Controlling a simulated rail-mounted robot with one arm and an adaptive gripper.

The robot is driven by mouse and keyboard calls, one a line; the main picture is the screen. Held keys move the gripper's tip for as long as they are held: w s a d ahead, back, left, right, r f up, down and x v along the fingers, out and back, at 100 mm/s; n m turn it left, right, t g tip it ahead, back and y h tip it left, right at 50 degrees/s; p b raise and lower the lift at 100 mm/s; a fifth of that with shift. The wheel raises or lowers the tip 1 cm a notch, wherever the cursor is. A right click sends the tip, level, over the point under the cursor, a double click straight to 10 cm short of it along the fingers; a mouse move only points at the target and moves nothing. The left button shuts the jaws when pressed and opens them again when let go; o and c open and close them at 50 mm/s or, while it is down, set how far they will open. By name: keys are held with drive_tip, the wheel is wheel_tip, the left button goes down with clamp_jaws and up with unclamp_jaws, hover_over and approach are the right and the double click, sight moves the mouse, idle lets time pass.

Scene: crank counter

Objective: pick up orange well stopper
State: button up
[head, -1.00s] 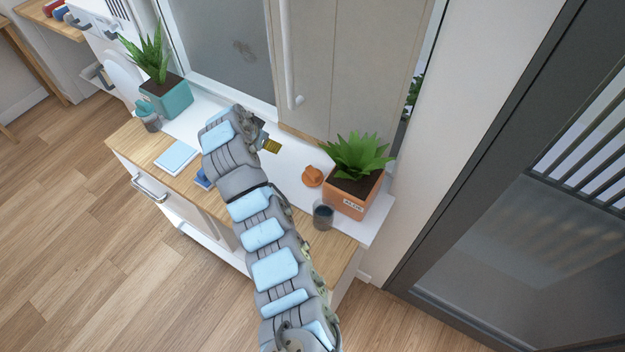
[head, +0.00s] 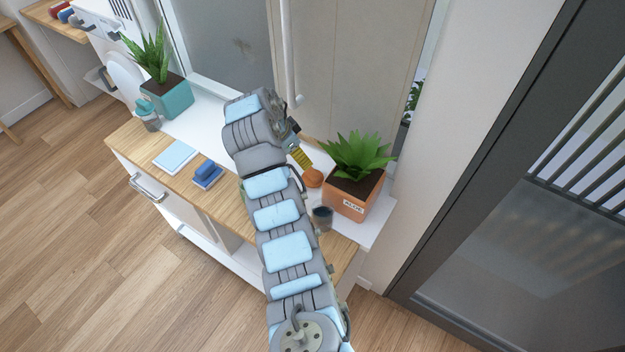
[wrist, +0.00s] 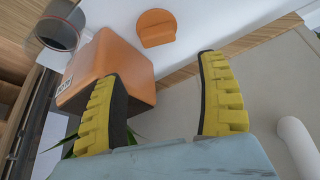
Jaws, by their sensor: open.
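The orange well stopper (head: 313,178) sits on the white ledge beside the potted plant in the head view. In the wrist view the stopper (wrist: 156,28) is a round orange piece with a raised grip, at the top middle, beyond the fingertips. My gripper (wrist: 155,70) is open, with two yellow ribbed fingers apart and nothing between them. In the head view my gripper (head: 302,160) is close above and left of the stopper, not visibly touching it. Part of the stopper's left side is near the yellow finger.
An orange pot with a green plant (head: 345,206) stands right of the stopper. A dark glass (head: 323,217) stands in front, partly behind my arm. The cabinet door with handle (wrist: 298,140) is close by.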

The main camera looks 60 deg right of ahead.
sight(312, 172)
drive_tip(key=x, duration=0.8)
drive_tip(key=shift+s+d+f+p, duration=0.2)
drive_tip(key=shift+s+f+p, duration=0.05)
drive_tip(key=shift+f+p, duration=0.25)
drive_tip(key=shift+p+x, duration=0.6)
drive_tip(key=shift+x, duration=1.4)
drive_tip(key=c, duration=0.7)
